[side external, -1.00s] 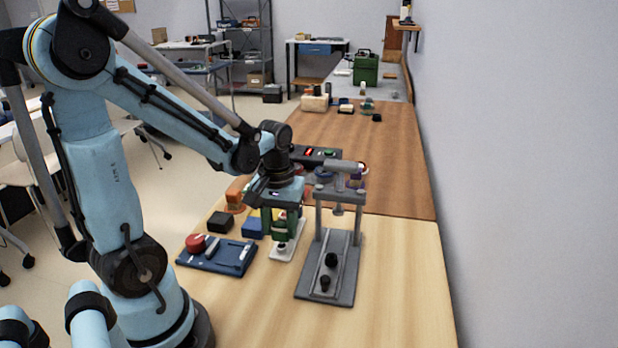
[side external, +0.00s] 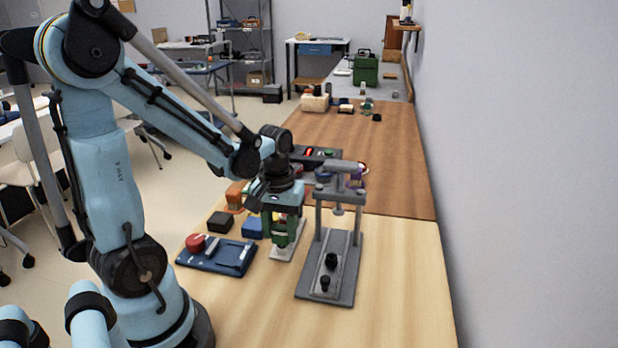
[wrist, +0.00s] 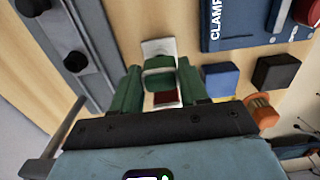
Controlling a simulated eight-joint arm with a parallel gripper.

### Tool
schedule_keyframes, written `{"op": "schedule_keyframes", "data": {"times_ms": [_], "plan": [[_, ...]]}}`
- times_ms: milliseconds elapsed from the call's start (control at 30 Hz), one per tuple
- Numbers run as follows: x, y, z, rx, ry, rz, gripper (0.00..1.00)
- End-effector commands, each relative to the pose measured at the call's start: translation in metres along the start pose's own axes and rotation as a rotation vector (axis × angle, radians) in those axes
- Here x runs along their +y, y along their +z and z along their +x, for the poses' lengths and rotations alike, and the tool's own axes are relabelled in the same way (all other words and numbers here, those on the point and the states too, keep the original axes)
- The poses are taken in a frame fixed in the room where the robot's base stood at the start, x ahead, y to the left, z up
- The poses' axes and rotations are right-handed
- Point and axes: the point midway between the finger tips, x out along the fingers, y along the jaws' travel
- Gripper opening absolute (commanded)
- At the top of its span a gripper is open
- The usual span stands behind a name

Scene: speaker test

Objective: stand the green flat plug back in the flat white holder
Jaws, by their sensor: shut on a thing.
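My gripper (side external: 281,240) is pointed down over the flat white holder (side external: 291,250). Its green fingers (wrist: 157,84) are shut on the green flat plug (wrist: 159,64), which shows between them in the wrist view. The holder also shows in the wrist view (wrist: 159,46), as a pale strip beneath and beyond the plug. A dark red patch (wrist: 165,97) shows beside the plug there. The plug's lower end is hidden, so I cannot tell whether it touches or sits in the holder.
A grey press-like stand (side external: 331,265) is close to the right of my gripper. A blue clamp board (side external: 217,256) with a red knob lies to the left. Black (side external: 220,222) and blue (side external: 253,228) blocks and an orange item (side external: 236,195) stand nearby. The front right table is clear.

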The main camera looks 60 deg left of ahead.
Motion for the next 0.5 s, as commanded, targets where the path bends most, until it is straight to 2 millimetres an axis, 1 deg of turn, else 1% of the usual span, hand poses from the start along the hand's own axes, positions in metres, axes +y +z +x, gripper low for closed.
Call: {"op": "schedule_keyframes", "data": {"times_ms": [500], "plan": [[0.0,0.0,0.0039,0.0,0.0,0.0,0.12]]}}
